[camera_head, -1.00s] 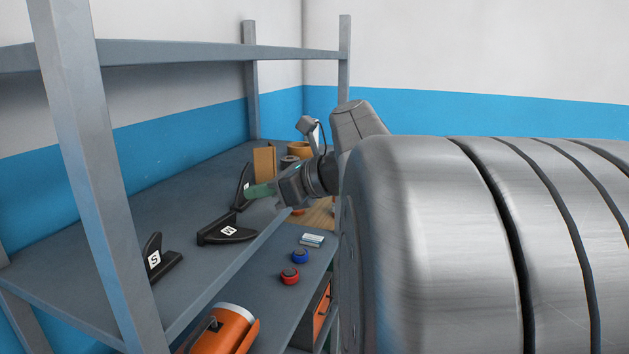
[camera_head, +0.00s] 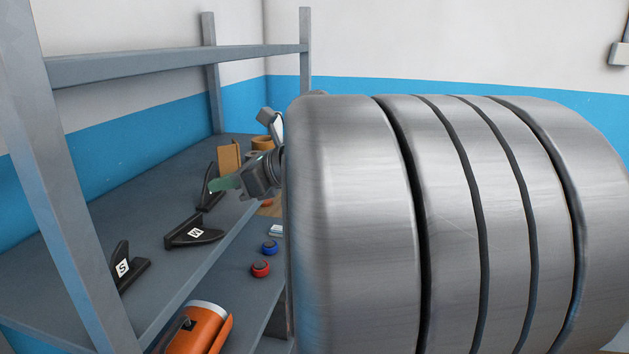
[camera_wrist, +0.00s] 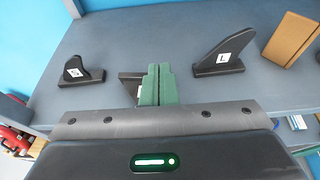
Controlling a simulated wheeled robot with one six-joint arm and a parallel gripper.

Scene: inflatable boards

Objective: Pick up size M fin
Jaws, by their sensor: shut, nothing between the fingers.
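The size M fin (camera_head: 187,239) is black with a white label. It lies on the grey shelf (camera_head: 75,240) between the S fin (camera_head: 124,274) and the L fin (camera_head: 206,196) in the head view.
A brown block (camera_head: 229,157) and a tan roll (camera_head: 262,143) stand farther back. A lower shelf holds a red round item (camera_head: 260,269), a blue one (camera_head: 269,247) and an orange cylinder (camera_head: 197,328). A shelf post (camera_head: 62,190) stands at the front left. Shelf between the fins is clear.

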